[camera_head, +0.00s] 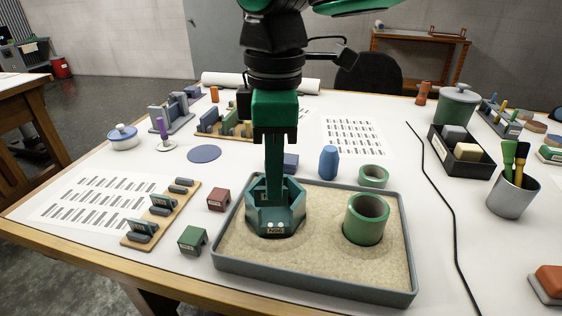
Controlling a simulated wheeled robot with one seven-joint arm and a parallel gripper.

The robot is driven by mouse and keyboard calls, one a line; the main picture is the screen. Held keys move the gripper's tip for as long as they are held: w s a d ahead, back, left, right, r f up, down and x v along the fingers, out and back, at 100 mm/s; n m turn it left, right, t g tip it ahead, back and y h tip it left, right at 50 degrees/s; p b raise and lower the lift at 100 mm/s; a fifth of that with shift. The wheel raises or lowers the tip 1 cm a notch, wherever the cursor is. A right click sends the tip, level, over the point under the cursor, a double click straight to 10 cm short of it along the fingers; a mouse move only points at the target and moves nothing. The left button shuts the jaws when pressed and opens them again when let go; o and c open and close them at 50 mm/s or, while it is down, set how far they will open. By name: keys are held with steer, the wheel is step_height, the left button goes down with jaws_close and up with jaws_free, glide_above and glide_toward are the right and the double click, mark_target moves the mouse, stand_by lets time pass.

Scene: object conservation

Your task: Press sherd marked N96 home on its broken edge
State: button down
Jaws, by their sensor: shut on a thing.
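A dark green, angular vessel (290,221) stands in the sand of a grey tray (312,281), left of its middle. A small pale label with unclear marks is on its front. My gripper (274,198) points straight down at the vessel's left and back part, its fingertips within the rim line. It is shut on a green sherd (261,196) that shows at the left of the fingers, with a small label too small to read. The fingers hide part of the sherd and the break, so I cannot tell whether the edges touch.
A green cylinder (367,221) stands in the sand at right. A wooden rack (166,216) with sherds, a red block (218,199) and a green block (193,240) lie left of the tray. A blue vase (328,162) and green ring (373,176) stand behind. A black cable (446,190) runs at right.

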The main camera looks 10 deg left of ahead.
mark_target(279, 203)
steer(key=shift+w+d+f, duration=0.1)
steer(key=shift+d+f, duration=0.1)
steer(key=shift+f, duration=0.4)
steer(key=shift+w+f, duration=0.2)
steer(key=shift+f, duration=1.65)
steer(key=shift+d+f, duration=0.1)
steer(key=shift+f, duration=0.25)
stand_by(1.4)
steer(key=c, duration=1.8)
jaws_free()
steer(key=shift+c, duration=0.2)
steer(key=shift+r, duration=0.1)
step_height(279, 203, up, 11)
steer(key=shift+f, duration=0.1)
